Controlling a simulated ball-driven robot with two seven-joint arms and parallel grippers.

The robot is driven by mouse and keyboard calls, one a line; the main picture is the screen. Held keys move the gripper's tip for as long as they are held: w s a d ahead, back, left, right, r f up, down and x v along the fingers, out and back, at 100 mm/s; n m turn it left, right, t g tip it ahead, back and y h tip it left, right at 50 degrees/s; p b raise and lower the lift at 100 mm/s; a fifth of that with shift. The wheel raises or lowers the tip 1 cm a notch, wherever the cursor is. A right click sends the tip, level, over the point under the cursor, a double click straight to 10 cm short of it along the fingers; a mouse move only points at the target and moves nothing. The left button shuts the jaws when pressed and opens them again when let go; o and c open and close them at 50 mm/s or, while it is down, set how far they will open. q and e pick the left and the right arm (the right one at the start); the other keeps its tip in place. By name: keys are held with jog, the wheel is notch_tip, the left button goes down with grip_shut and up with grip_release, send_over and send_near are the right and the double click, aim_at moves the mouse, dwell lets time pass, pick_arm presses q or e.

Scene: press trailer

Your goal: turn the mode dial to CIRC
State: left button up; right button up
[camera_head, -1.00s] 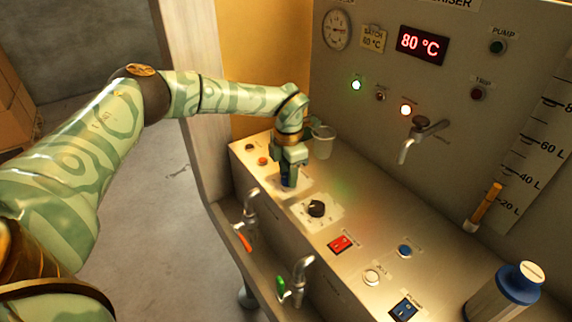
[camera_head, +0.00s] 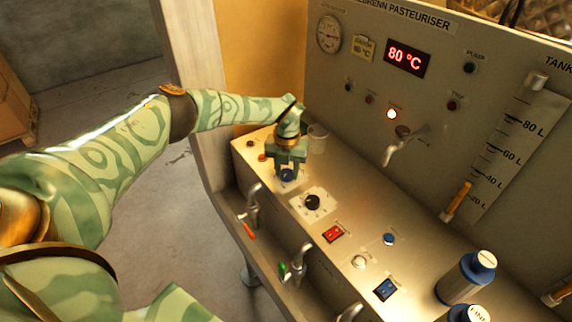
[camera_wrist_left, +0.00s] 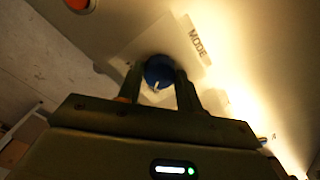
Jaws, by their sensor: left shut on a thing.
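The mode dial (camera_head: 287,175) is a blue round knob on a pale plate at the far left of the sloping panel. In the left wrist view the dial (camera_wrist_left: 158,70) sits beside the printed word MODE, with a white pointer mark on its edge towards the bottom of the picture. My left gripper (camera_head: 286,172) is over it from above, and in the wrist view its two fingers (camera_wrist_left: 159,84) close on opposite sides of the knob. The position names around the dial, CIRC included, cannot be read. My right gripper is not in view.
A black knob (camera_head: 312,202) on a white plate is close to the right of the dial. A red rocker switch (camera_head: 333,234), a blue button (camera_head: 389,239) and a blue rocker switch (camera_head: 385,289) lie further along. A clear cup (camera_head: 318,139) stands just behind my gripper.

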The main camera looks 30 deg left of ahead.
aim_at(287, 172)
pick_arm(q)
jog(key=shift+n+p, duration=0.3)
jog(key=shift+n, duration=0.3)
jog(key=o, duration=1)
notch_tip(287, 172, up, 16)
jog(key=p, duration=0.2)
jog(key=shift+r, duration=0.15)
